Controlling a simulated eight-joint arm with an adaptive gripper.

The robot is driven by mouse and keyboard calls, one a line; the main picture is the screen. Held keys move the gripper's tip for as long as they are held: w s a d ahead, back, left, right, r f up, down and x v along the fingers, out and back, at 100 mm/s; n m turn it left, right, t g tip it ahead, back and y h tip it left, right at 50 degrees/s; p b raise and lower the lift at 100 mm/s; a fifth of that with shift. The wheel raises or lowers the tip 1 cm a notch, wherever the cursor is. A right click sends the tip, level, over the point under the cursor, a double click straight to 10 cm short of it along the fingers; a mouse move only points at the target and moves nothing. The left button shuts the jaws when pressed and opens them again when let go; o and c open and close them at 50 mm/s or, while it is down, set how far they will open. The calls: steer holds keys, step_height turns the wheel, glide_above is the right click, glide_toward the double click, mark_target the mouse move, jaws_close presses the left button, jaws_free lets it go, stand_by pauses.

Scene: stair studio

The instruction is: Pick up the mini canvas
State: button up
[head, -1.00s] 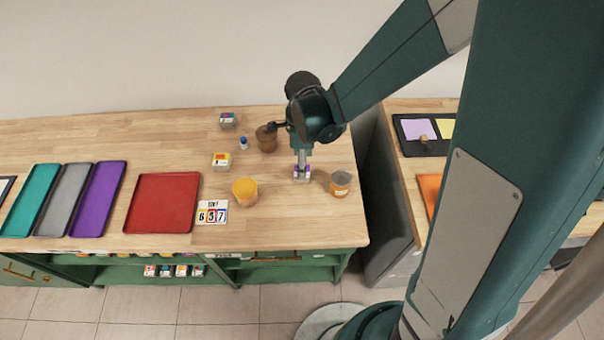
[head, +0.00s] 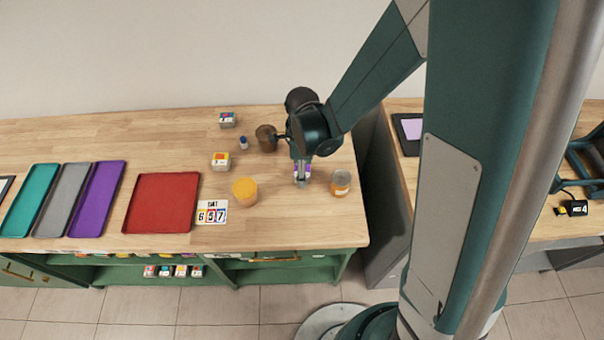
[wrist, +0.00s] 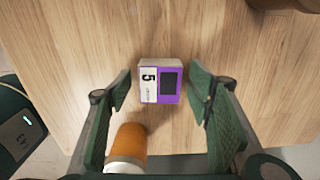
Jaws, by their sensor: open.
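A small white and purple box (wrist: 160,80) lies between the open fingers of my gripper (wrist: 161,88) in the wrist view. It has a purple face with a dark rectangle and a white strip marked 5; I take it for the mini canvas, though its small print is unreadable. Wood shows on both sides of it, between it and the fingers. In the head view, my gripper (head: 302,182) points down at the table beside the orange can, and the box (head: 308,171) is mostly hidden behind it.
An orange can (head: 341,183) stands close to the right of my gripper; a yellow-lidded tub (head: 244,191) stands to the left. A brown pot (head: 266,138) is behind.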

steer(key=shift+f, duration=0.15)
steer(key=shift+c, duration=0.2)
stand_by(0.3)
steer(key=c, duration=0.9)
